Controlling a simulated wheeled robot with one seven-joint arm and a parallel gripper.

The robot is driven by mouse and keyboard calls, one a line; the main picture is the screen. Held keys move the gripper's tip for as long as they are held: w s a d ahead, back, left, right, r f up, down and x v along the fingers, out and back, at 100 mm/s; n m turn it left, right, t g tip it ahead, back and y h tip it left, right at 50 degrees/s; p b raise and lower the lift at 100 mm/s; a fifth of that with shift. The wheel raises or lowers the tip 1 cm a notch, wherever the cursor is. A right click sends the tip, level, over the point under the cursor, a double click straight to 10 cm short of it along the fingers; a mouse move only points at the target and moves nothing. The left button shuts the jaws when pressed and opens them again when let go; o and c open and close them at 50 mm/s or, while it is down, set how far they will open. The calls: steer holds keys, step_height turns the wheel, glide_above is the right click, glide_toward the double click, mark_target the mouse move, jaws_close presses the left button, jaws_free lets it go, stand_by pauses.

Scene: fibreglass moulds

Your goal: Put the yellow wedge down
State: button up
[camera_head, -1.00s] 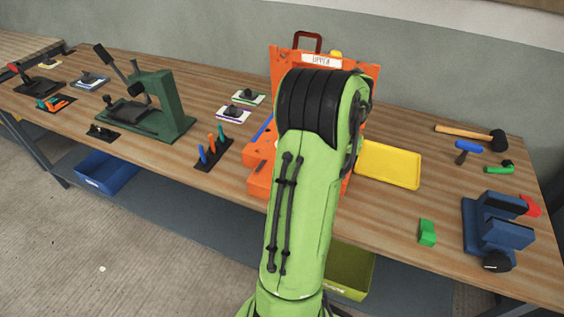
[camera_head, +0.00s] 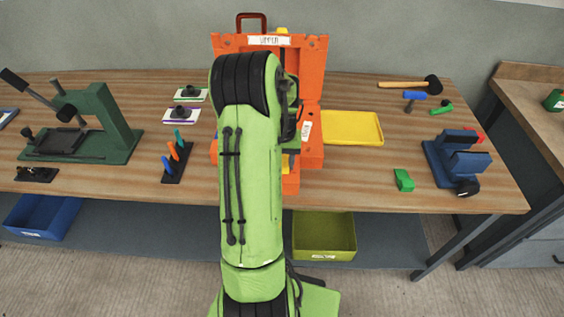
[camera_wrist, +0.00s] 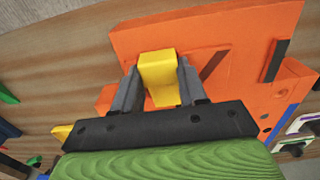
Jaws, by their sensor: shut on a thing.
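The yellow wedge (camera_wrist: 157,65) shows between the two grey fingers of my gripper (camera_wrist: 158,82) in the wrist view, and the gripper is shut on it. Behind it is the orange mould (camera_wrist: 218,38), with a dark slot. I cannot tell whether the wedge touches the mould. In the head view the orange mould (camera_head: 313,80) stands at the back with an upright panel labelled "UPPER". My arm hides much of the mould and most of my gripper. A yellow tray (camera_head: 352,128) lies just right of the mould.
Left of the mould are a rack of small coloured tools (camera_head: 175,160) and a green press (camera_head: 95,125). At the right are a green block (camera_head: 403,180), a blue vice (camera_head: 455,158) and a mallet (camera_head: 410,84). Bare table lies in front of the yellow tray.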

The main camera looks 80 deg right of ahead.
steer(key=shift+d+f, duration=0.1)
steer(key=shift+f, duration=0.05)
steer(key=shift+f, duration=0.15)
steer(key=o, duration=1.1)
steer(key=shift+s, duration=0.1)
step_height(320, 180, up, 12)
steer(key=shift+r+p, duration=0.25)
steer(key=shift+p, duration=0.9)
